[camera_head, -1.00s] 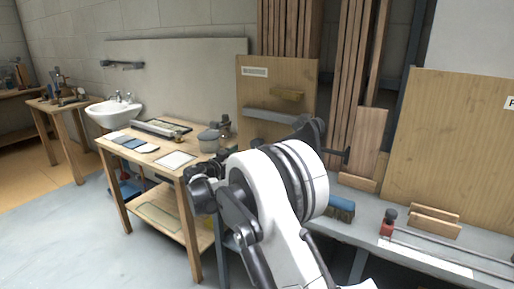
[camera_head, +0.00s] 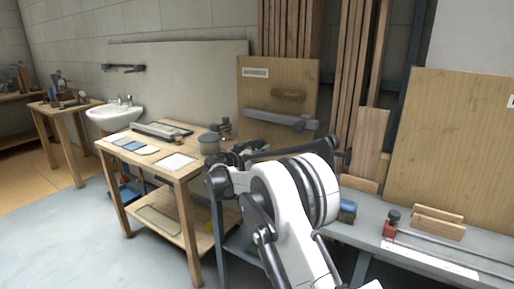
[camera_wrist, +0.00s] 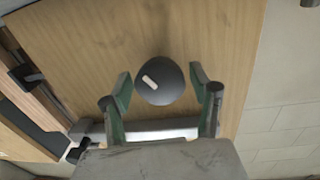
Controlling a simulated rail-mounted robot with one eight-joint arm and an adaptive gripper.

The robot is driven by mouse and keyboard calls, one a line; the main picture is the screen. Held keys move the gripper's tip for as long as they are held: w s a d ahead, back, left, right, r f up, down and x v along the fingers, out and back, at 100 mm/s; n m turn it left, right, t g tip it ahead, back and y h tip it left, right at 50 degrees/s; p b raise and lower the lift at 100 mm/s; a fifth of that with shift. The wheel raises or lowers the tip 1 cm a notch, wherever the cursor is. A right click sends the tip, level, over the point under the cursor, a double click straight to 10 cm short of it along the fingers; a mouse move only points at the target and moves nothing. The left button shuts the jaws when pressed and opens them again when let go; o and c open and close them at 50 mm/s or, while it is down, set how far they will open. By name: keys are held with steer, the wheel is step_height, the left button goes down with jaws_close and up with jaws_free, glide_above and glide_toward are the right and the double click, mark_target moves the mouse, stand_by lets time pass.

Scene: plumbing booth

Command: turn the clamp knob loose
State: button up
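The clamp knob (camera_wrist: 160,84) shows in the wrist view as a dark round cap with a short pale mark on its face. It lies between the two fingers of my gripper (camera_wrist: 160,70), which are spread open. Gaps show on both sides, so neither finger visibly touches it. A grey bar (camera_wrist: 163,134) crosses just below the knob in this view. In the head view, I cannot make out the knob or the fingertips around my white and black arm.
A wooden board (camera_head: 262,92) with a grey rail (camera_head: 275,117) stands behind my arm. The grey bench (camera_head: 370,228) at right carries a blue object (camera_head: 347,210) and a red clamp (camera_head: 389,229).

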steer(key=c, duration=1)
steer(key=shift+o, duration=0.2)
